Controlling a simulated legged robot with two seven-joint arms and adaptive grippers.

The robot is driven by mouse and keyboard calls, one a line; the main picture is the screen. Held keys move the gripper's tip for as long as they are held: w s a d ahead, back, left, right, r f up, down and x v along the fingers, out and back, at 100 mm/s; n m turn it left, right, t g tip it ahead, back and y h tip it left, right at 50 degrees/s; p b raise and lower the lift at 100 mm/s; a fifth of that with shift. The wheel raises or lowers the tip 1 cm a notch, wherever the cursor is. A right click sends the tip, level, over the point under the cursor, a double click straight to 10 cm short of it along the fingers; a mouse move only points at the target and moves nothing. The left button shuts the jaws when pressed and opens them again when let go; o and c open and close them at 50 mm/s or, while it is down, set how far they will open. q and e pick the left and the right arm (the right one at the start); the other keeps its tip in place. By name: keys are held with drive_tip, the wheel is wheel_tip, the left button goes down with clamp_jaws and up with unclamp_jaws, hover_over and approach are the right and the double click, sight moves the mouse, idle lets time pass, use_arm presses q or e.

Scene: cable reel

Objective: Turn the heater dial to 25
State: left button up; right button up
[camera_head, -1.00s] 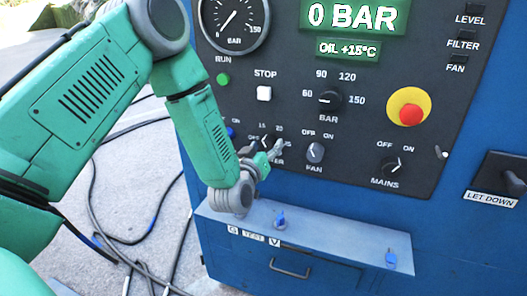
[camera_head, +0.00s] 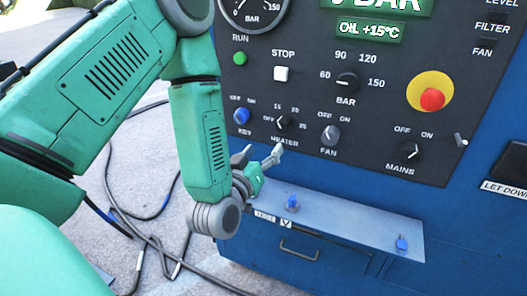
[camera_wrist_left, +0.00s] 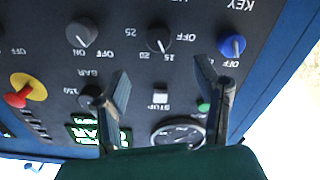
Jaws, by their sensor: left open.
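The heater dial (camera_head: 284,123) is a small black knob with OFF, 15 and 25 printed around it, between the blue key switch (camera_head: 242,116) and the fan switch (camera_head: 330,135). The left wrist view is upside down and shows the heater dial (camera_wrist_left: 158,38) beyond and between the two spread fingertips of the left gripper (camera_wrist_left: 162,80). My right gripper is not in view.
A grey shelf (camera_head: 340,229) with blue-handled valves juts out below the panel, near my left wrist. The red emergency button (camera_head: 432,99) and mains switch (camera_head: 409,151) are to the right. Black cables (camera_head: 150,240) lie on the ground at left.

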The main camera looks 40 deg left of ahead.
sight(281, 129)
use_arm(q)
drive_tip(key=w+a+n+b, duration=0.1)
drive_tip(key=w, duration=0.3)
drive_tip(key=w+a+n+b, duration=0.1)
drive_tip(key=w+n, duration=0.1)
drive_tip(key=w, duration=0.2)
drive_tip(key=w+n+b, duration=0.2)
drive_tip(key=w, duration=0.2)
drive_tip(key=shift+a, duration=0.4)
drive_tip(key=c, duration=1.1)
